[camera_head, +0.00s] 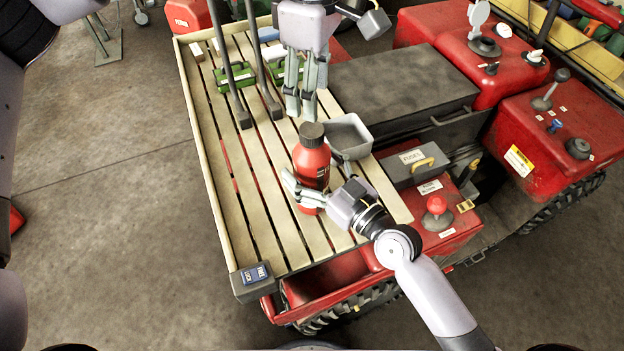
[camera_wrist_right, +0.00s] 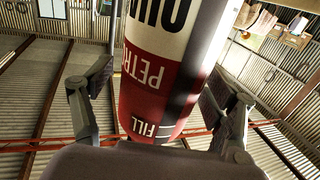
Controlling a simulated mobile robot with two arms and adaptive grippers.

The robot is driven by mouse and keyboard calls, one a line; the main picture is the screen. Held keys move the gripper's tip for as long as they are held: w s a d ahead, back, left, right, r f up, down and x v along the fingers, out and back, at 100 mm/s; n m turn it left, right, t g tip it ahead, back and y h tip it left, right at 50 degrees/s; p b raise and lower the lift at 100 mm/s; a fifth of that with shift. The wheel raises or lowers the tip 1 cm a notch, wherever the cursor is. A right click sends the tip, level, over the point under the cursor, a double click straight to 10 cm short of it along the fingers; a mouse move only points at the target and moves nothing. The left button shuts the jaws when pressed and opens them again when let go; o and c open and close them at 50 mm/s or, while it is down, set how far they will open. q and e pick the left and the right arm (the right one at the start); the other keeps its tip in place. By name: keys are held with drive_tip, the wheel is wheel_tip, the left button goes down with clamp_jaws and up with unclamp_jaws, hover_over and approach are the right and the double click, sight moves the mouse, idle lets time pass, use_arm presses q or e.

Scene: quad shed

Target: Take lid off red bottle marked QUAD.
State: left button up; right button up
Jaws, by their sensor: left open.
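The red bottle (camera_head: 311,165) stands upright on the slatted wooden deck (camera_head: 225,160), with its dark lid (camera_head: 312,134) on. In the right wrist view, the bottle (camera_wrist_right: 155,90) shows a white and red label with partial lettering; the full marking is not readable. My left gripper (camera_head: 307,105) is open, points down and appears just above and behind the lid, apart from it. My right gripper (camera_head: 297,190) is low at the bottle's body, coming from the right. Its fingers lie on both sides of the bottle; whether they press on it is unclear.
A grey open tray (camera_head: 349,138) sits close to the bottle's right. A grey case with a yellow handle (camera_head: 416,164) and a red knob (camera_head: 436,204) are further right. Two dark upright bars (camera_head: 245,118) stand behind left.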

sight(312, 129)
clamp_jaws()
use_arm(q)
drive_tip(key=m, duration=1.3)
drive_tip(key=shift+m, duration=0.3)
drive_tip(key=shift+f, duration=4.05)
